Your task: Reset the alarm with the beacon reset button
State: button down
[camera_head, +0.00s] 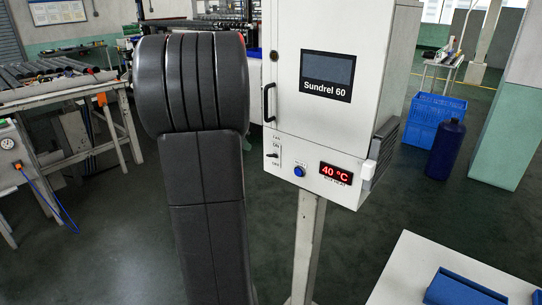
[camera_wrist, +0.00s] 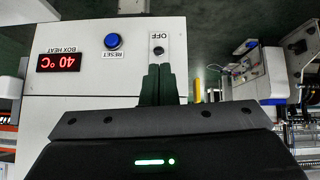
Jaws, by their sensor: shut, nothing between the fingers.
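A blue round button (camera_wrist: 113,41) labelled RESET sits on the white front panel of the "Sundrel 60" cabinet. The same blue button (camera_head: 299,171) shows in the head view, left of the red 40 °C display (camera_head: 335,173). My gripper (camera_wrist: 157,68) is shut and empty in the wrist view, its dark fingertips pointing at the panel by the OFF label and a small toggle switch (camera_wrist: 158,50). The fingertips are to the right of the button in that upside-down view. Contact with the panel cannot be told. The head view does not show my gripper. No beacon is visible.
The white cabinet (camera_head: 290,90) stands on a post (camera_head: 305,250) and has a black door handle (camera_head: 268,103). A white table (camera_head: 400,280) with a blue tray (camera_head: 462,292) is at lower right. Blue crates (camera_head: 428,118) and a blue cylinder (camera_head: 445,150) stand behind.

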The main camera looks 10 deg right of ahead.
jog(key=s+a+f+n+t+b, duration=0.1)
jog(key=a+f+n+t+b, duration=0.25)
jog(key=a, duration=0.45)
jog(key=s+a+f+n+t+b, duration=0.1)
jog(key=a+f+n+t+b, duration=0.25)
jog(key=a, duration=0.45)
jog(key=s+a+f+n+t+b, duration=0.25)
jog(key=a+t+b, duration=0.2)
jog(key=a, duration=0.35)
jog(key=s+a+f+n+y+b, duration=0.1)
jog(key=s+a+n+y, duration=0.3)
jog(key=a, duration=0.4)
jog(key=s+a+f+n+y+b, duration=0.1)
jog(key=s+a+n+y+b, duration=0.2)
jog(key=a+y, duration=0.6)
jog(key=s+a+f+n+y+b, duration=0.1)
jog(key=s+a+n+y+b, duration=0.2)
jog(key=s+a+n+y, duration=0.3)
jog(key=shift+s+a+f+y, duration=0.35)
jog(key=shift+s+a+y, duration=0.25)
jog(key=shift+s+a, duration=0.55)
jog(key=shift+w+n, duration=0.15)
jog(key=shift+n, duration=0.1)
